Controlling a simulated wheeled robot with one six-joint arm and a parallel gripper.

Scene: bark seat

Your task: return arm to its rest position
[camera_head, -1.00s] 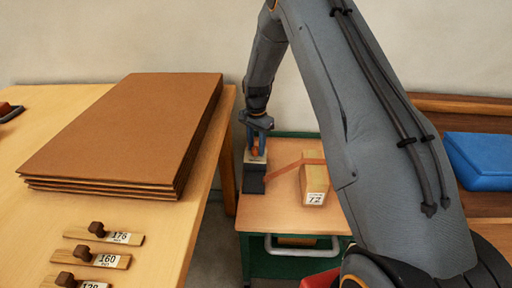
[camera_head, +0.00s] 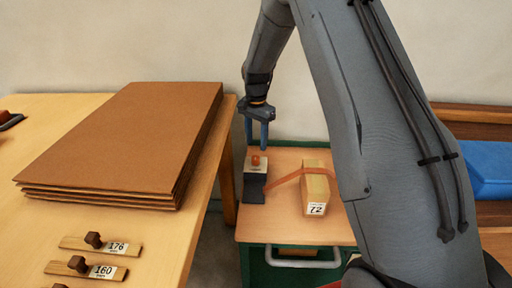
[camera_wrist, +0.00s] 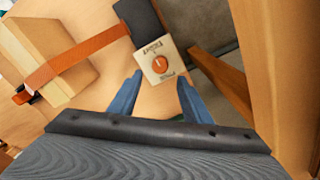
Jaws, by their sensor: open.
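My gripper (camera_head: 258,134) is open and empty. It hangs with its fingers pointing down, just above a small block with an orange knob (camera_head: 255,162) on a pale labelled top and a dark front. In the wrist view my gripper's blue fingers (camera_wrist: 155,97) are spread apart, and the knobbed block (camera_wrist: 159,62) lies beyond their tips, apart from them. My arm runs from the upper middle down to the lower right in the head view and hides part of what is behind it.
The block stands on a small green-framed cart (camera_head: 270,220), joined by an orange strap (camera_head: 285,178) to a wooden block labelled 72 (camera_head: 317,190). A table at left (camera_head: 190,250) holds stacked brown sheets (camera_head: 125,135) and labelled strips with knobs (camera_head: 100,245). A blue box (camera_head: 487,168) is at right.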

